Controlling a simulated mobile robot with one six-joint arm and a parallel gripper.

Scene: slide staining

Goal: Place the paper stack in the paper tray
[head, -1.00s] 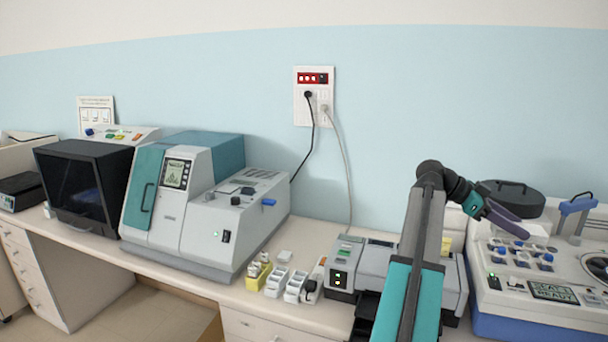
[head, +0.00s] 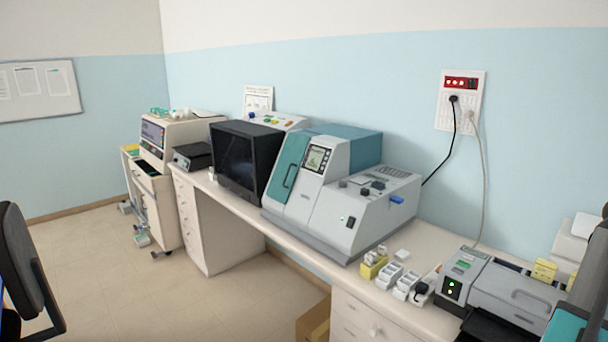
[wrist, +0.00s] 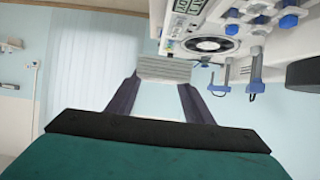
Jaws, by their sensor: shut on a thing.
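In the wrist view my gripper (wrist: 160,82) is shut on the paper stack (wrist: 164,69), a pale grey-white block held between the two dark fingertips. The stack is up in the air, clear of any surface that I can see. In the head view the gripper and the stack are out of frame. I cannot pick out the paper tray for sure in either view.
A white bench (head: 318,262) runs along the wall with a grey and teal machine (head: 345,195), a black-fronted box (head: 245,160) and a grey printer-like unit (head: 515,292). A cart (head: 150,200) stands at the far left. A chair (head: 25,270) edges the open floor (head: 180,300).

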